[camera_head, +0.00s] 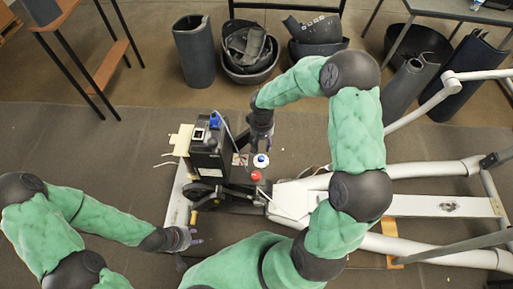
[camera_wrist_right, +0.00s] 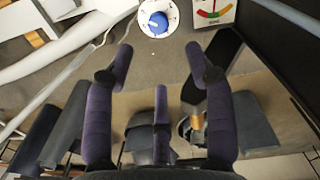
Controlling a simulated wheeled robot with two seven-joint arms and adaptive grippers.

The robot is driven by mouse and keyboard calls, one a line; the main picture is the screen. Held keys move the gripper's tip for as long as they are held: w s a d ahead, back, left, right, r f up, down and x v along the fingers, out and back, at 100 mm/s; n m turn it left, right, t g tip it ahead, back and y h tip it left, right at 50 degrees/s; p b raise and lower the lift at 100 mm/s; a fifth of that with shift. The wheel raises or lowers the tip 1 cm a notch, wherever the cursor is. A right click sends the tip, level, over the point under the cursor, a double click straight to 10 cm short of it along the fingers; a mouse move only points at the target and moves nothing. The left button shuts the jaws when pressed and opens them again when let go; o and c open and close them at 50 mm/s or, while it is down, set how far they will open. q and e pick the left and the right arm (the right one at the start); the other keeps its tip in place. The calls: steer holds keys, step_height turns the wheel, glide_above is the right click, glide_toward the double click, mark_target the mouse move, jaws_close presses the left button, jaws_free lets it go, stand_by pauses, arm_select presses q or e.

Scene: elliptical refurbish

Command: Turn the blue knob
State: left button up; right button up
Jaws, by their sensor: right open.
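The blue knob (camera_head: 261,159) sits on a round white disc beside the black machine. In the right wrist view the blue knob (camera_wrist_right: 158,20) is near the top edge, beyond the fingertips. My right gripper (camera_head: 262,143) is just above the knob in the head view. In its wrist view my right gripper (camera_wrist_right: 160,62) is open, with nothing between its purple fingers, and apart from the knob. My left gripper (camera_head: 192,238) is at the lower left, away from the knob, near the machine's front end; its opening is too small to make out.
A red knob (camera_head: 256,176) is just below the blue one. The black machine (camera_head: 208,155) with a blue-topped part stands to the left. A coloured gauge card (camera_wrist_right: 213,11) lies beside the knob. White frame tubes (camera_head: 430,170) extend right. Dark bins (camera_head: 250,55) stand behind.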

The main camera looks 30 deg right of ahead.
mark_target(261, 157)
steer(key=f+b, duration=0.3)
steer(key=f, duration=0.7)
steer(key=shift+s+f, duration=0.2)
jaws_close()
